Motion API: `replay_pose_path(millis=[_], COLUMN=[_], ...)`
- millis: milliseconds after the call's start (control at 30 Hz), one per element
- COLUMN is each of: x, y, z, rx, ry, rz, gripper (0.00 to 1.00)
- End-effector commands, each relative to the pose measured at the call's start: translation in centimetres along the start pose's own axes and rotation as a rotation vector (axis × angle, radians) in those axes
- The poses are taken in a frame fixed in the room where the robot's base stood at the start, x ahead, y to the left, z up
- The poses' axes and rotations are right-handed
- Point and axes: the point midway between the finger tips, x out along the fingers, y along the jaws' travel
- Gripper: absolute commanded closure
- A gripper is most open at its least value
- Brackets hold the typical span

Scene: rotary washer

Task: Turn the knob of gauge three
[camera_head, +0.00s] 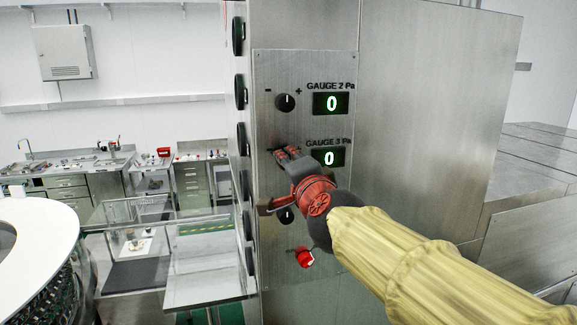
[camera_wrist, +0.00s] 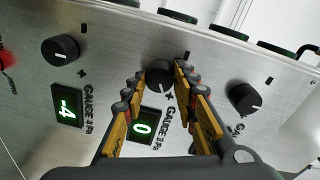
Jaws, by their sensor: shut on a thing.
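The gauge three knob (camera_wrist: 160,76) is a black round dial on the steel panel. It sits between my two fingertips in the wrist view, and my gripper (camera_wrist: 161,70) is shut on it. In the head view my gripper (camera_head: 284,157) reaches the panel in the gauge three row and hides that knob. The gauge three display (camera_head: 329,158) reads 0 in green; it also shows in the wrist view (camera_wrist: 144,125).
The gauge two knob (camera_head: 285,102) and its display (camera_head: 331,103), reading 0, are above. Another black knob (camera_wrist: 60,50), its display (camera_wrist: 67,105) and a red knob (camera_head: 305,258) are below. Dark round parts (camera_head: 241,92) line the panel's left side.

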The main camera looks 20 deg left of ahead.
Motion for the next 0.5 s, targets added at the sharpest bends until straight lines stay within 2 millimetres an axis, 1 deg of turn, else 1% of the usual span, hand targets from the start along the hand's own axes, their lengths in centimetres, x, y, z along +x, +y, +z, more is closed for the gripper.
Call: replay_pose_path(millis=[167,200,500], x=[-0.01,-0.01,-0.01], y=[-0.08,-0.07,-0.03], z=[-0.06,-0.06,-0.03], rx=[-0.001,-0.001,-0.002], ry=[0.001,0.001,0.001], rz=[-0.001,-0.001,-0.001], gripper=[0.97,0.70,0.53])
